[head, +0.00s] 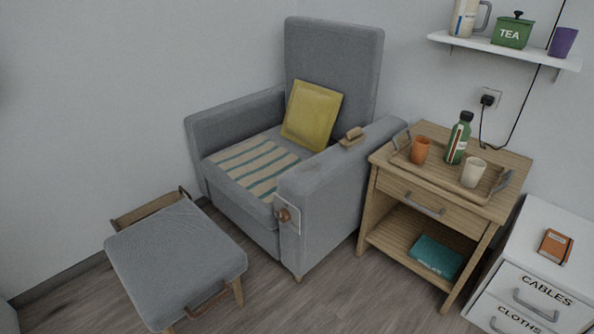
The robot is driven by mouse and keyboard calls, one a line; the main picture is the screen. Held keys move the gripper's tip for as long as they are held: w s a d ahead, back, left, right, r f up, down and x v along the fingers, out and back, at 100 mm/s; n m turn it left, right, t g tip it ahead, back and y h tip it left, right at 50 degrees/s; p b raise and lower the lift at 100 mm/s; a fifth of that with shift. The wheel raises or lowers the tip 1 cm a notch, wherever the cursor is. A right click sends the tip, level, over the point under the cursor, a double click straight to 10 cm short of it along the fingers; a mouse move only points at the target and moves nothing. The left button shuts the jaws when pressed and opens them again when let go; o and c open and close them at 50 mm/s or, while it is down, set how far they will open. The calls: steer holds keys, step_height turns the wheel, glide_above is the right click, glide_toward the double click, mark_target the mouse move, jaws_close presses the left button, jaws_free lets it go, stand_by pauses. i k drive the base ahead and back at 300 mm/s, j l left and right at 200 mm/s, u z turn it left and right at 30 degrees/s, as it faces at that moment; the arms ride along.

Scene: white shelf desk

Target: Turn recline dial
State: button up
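A grey recliner armchair (325,220) stands against the wall in the middle of the head view. A small brown round dial (284,215) sits on a pale plate (294,222) on the front of the armrest at the chair's right side. A small light mark shows on the plate beside the dial, too small to read. My gripper is not in the head view.
A footstool (175,258) stands in front of the chair at left. A wooden side table (385,200) with a tray, bottle and cups stands to the right. A white drawer unit (565,220) is at far right. Bare floor (330,300) lies in front of the armrest.

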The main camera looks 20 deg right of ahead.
mark_target(283, 214)
steer(key=i+j+z, duration=0.25)
steer(key=i+j, duration=0.6)
